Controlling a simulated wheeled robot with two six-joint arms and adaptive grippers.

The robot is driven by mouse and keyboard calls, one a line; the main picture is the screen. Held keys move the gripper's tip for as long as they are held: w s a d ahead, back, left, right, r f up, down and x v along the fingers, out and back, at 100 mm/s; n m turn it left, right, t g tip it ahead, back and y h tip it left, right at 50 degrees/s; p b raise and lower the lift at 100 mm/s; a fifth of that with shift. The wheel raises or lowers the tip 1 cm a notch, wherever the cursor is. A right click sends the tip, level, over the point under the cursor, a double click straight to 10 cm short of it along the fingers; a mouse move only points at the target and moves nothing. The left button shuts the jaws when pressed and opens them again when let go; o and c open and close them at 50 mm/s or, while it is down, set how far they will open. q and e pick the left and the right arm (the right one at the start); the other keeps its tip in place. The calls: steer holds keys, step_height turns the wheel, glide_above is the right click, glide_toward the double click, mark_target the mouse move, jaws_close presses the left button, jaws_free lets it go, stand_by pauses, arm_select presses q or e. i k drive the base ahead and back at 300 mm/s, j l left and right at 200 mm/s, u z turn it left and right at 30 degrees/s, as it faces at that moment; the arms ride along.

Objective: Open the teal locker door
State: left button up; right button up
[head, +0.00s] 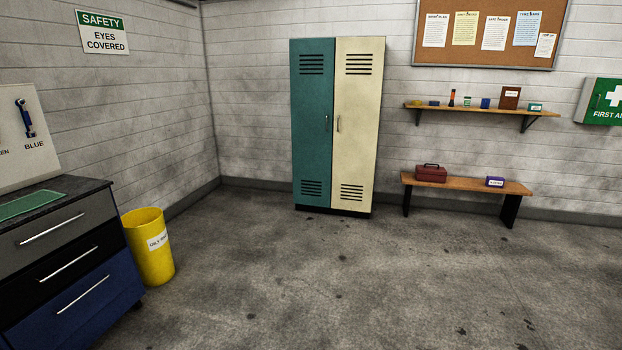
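The teal locker door (311,140) is the left half of a two-door locker against the back wall. It looks shut, flush with the cream door (356,140) on its right. Vent slots show at its top and bottom. A small upright handle (326,123) is near its right edge at mid height. The locker stands some way off across the floor. Neither of my grippers shows in the head view.
Open concrete floor (330,280) lies in front of the locker. A yellow bin (150,250) and a drawer cabinet (65,262) stand at the left. A wooden bench (465,184) with a red toolbox (431,173) is right of the locker, below a wall shelf (480,111).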

mark_target(312, 60)
steer(key=i, duration=3.35)
